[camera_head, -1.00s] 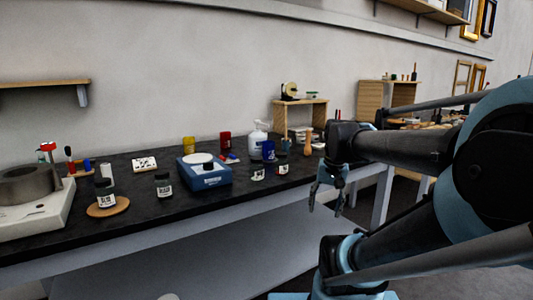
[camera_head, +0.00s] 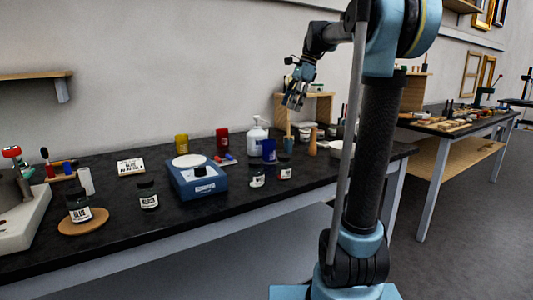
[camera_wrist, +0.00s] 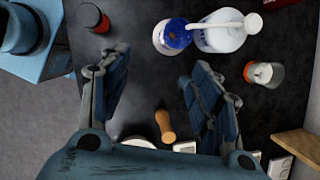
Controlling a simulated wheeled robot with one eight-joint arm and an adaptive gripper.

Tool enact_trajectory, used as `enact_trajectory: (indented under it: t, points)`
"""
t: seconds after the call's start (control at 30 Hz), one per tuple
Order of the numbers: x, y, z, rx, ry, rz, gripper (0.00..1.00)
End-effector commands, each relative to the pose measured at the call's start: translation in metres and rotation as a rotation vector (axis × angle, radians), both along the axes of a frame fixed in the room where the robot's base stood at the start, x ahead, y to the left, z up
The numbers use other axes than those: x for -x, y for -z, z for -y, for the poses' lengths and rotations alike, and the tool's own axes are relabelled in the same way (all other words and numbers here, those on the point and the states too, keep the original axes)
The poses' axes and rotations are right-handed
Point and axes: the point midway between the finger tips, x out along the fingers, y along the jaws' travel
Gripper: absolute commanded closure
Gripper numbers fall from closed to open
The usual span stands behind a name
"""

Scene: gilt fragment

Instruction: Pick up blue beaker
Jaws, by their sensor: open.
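The blue beaker (camera_head: 269,150) stands upright on the black tabletop, in front of a white pump bottle (camera_head: 257,137) in the head view. In the wrist view a round blue thing, seemingly the beaker (camera_wrist: 178,34), shows at the top centre beside the white bottle (camera_wrist: 220,34). My gripper (camera_head: 294,104) is raised above the table, higher than the beaker and a little to its right in the head view. Its fingers are spread apart and empty in the wrist view (camera_wrist: 152,88), with the blue thing beyond the fingertips.
Small labelled jars (camera_head: 257,175) stand close in front of the beaker. A blue device with a white plate (camera_head: 198,178) is to its left. A greenish cup (camera_head: 288,144) and a wooden pestle-like tool (camera_head: 312,143) are to its right. Red (camera_head: 222,141) and yellow (camera_head: 182,143) containers stand behind.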

Motion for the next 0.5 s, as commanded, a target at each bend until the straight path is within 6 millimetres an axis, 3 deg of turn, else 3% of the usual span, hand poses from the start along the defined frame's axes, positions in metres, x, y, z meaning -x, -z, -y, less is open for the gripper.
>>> enact_trajectory:
  t: [0.1,0.27,0.5]
  points:
    - [-0.017,-0.01,-0.008,-0.012,0.054,-0.038,0.42]
    - [-0.025,-0.012,-0.018,-0.018,0.081,-0.059,0.42]
    - [-0.02,0.02,-0.039,-0.019,0.072,-0.062,0.42]
